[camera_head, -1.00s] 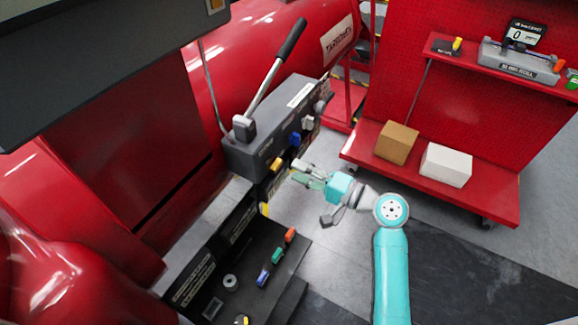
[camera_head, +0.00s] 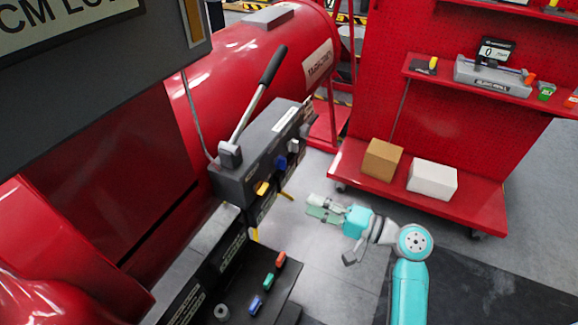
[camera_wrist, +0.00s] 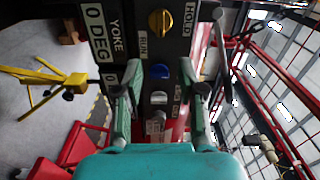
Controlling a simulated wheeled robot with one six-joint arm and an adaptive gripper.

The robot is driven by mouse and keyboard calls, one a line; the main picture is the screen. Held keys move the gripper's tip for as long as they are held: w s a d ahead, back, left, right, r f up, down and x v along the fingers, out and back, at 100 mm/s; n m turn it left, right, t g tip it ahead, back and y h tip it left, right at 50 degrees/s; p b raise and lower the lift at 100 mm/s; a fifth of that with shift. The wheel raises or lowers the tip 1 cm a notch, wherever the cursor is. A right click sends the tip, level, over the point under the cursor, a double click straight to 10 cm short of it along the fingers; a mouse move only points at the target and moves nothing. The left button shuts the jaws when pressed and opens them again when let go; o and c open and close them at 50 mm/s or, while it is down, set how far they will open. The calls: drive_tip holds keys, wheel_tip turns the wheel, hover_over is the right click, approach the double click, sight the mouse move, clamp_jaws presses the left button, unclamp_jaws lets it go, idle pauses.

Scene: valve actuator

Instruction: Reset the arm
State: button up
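My teal arm reaches to the dark grey valve box (camera_head: 255,155), which has yellow (camera_head: 262,188), blue (camera_head: 281,162) and white (camera_head: 293,146) knobs on its side and a long black-handled lever (camera_head: 257,92) tilted up on top. My gripper (camera_head: 318,207) is apart from the box, to the right of the knobs. In the wrist view my gripper (camera_wrist: 163,93) has its two green fingers spread, with nothing held. Behind the gap are the blue knob (camera_wrist: 159,71) and a pale knob (camera_wrist: 158,98); the yellow knob (camera_wrist: 160,23) is above.
A red cart (camera_head: 470,203) at right carries a brown box (camera_head: 382,160) and a white box (camera_head: 432,179). A black shelf at lower left holds red (camera_head: 281,259), green (camera_head: 268,280) and blue (camera_head: 255,304) pieces. Grey floor lies between box and cart.

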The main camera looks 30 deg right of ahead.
drive_tip(key=s+a+f+m+g+h, duration=0.1)
drive_tip(key=s+a+f+h, duration=0.25)
drive_tip(key=s+f, duration=0.35)
drive_tip(key=s+a+f+h, duration=0.3)
drive_tip(key=s+f+h, duration=0.25)
drive_tip(key=f, duration=0.35)
drive_tip(key=s+a+r+n, duration=0.1)
drive_tip(key=s+r+n, duration=0.3)
drive_tip(key=s, duration=0.6)
drive_tip(key=s+a+r+n+t+h, duration=0.1)
drive_tip(key=s+r+n, duration=0.4)
drive_tip(key=s, duration=0.6)
drive_tip(key=shift+r+n+h, duration=0.3)
drive_tip(key=shift+n, duration=0.8)
